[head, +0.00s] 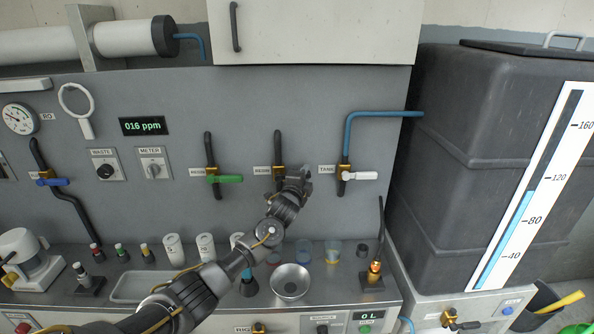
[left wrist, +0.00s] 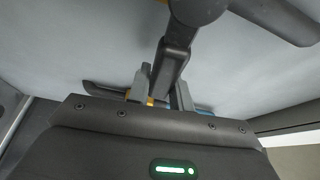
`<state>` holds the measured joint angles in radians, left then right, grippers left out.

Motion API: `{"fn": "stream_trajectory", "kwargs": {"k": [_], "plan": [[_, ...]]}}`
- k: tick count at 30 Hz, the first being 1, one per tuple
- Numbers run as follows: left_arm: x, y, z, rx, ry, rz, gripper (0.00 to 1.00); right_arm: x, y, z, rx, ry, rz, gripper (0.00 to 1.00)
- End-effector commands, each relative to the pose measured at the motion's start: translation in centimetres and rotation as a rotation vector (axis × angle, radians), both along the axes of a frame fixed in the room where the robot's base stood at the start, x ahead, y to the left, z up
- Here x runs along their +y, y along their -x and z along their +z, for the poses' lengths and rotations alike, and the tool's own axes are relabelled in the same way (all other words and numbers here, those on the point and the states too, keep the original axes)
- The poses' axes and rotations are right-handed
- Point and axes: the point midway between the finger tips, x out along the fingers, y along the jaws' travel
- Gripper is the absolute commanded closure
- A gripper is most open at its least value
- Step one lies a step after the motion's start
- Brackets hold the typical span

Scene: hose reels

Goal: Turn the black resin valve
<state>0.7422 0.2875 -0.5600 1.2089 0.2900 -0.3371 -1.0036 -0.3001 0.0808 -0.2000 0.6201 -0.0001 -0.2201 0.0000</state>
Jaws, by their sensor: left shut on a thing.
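The resin valve shows in the head view as a brass body (head: 278,171) under a dark pipe, beside the RESIN label on the grey panel. Its black handle is mostly hidden behind my left gripper (head: 299,178). My left gripper is at the valve's right side and is shut on the black handle. In the left wrist view the fingers (left wrist: 161,90) stand close together with dark and brass parts around them. The exact grip is hard to make out there. My right gripper is not in view.
A green-handled valve (head: 225,179) is left of the resin valve, and a white-handled TANK valve (head: 359,176) is close on the right. Below, a metal bowl (head: 290,281) and several cups stand on the bench. A large dark tank (head: 460,150) is at right.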

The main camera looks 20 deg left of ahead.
Motion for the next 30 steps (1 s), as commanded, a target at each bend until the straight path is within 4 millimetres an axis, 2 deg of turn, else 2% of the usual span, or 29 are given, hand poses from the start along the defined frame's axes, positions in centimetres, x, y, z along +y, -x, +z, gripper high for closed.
{"fn": "stream_trajectory", "kwargs": {"k": [9,24,25,29,30], "plan": [[-0.73,-0.21,-0.84,0.039,-0.089,-0.010,1.00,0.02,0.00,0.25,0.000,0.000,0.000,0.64],[-0.76,-0.21,-1.04,0.046,-0.103,-0.010,1.00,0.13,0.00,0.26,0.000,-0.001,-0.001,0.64],[-0.76,-0.21,-1.04,0.046,-0.103,-0.010,0.75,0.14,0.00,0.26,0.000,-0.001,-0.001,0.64],[-0.72,-0.20,-1.03,0.046,-0.102,-0.009,0.58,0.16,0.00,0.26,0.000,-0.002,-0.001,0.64],[-0.70,-0.20,-1.02,0.046,-0.102,-0.009,0.56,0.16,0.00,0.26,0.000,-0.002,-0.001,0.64]]}}
